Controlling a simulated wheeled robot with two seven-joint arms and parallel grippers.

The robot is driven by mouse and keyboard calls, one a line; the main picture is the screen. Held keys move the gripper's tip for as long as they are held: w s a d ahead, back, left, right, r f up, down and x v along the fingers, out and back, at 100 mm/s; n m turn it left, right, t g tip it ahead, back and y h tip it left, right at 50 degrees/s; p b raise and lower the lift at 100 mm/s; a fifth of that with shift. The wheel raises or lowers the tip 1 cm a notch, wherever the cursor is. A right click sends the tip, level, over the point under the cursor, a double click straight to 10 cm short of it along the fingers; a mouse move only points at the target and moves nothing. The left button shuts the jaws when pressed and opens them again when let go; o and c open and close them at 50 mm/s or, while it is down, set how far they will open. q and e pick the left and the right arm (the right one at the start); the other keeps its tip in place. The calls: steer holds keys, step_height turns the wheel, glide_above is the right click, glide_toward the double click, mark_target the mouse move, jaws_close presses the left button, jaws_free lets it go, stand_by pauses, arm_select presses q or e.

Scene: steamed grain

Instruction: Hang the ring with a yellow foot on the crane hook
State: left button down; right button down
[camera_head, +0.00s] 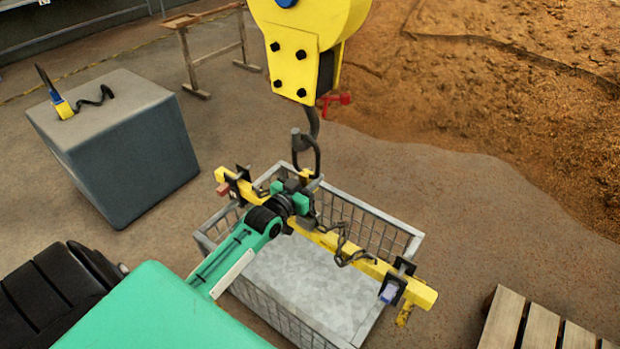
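The crane hook (313,122) is dark and hangs from a yellow hook block. A dark ring (319,158) stands upright at the hook's lower end; they overlap in the picture, and I cannot tell if the hook passes through it. The ring's yellow foot (306,174) shows just below it, above a yellow beam (330,241) lying across the crate. My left gripper (289,196), with green and dark parts, is at the beam beside the foot. Its fingertips are partly hidden, so its grip is unclear. My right gripper is not in view.
A wire-mesh crate (402,237) is under the beam. A grey block (130,150) with a yellow-and-blue brush-like item (61,105) stands at left. A wooden trestle (215,55) is behind, a pallet (530,325) at lower right. Bare floor lies right of the crate.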

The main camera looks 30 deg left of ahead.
arm_select(q)
steer(key=shift+r, duration=0.2)
steer(key=c, duration=1)
jaws_free()
steer(key=shift+c, duration=0.2)
steer(key=shift+s+f, duration=0.1)
steer(key=shift+f, duration=0.2)
steer(key=s+a+p, duration=0.1)
steer(key=s+p, duration=0.1)
steer(key=s, duration=1.1)
steer(key=shift+s+r, duration=0.25)
steer(key=shift+s, duration=0.1)
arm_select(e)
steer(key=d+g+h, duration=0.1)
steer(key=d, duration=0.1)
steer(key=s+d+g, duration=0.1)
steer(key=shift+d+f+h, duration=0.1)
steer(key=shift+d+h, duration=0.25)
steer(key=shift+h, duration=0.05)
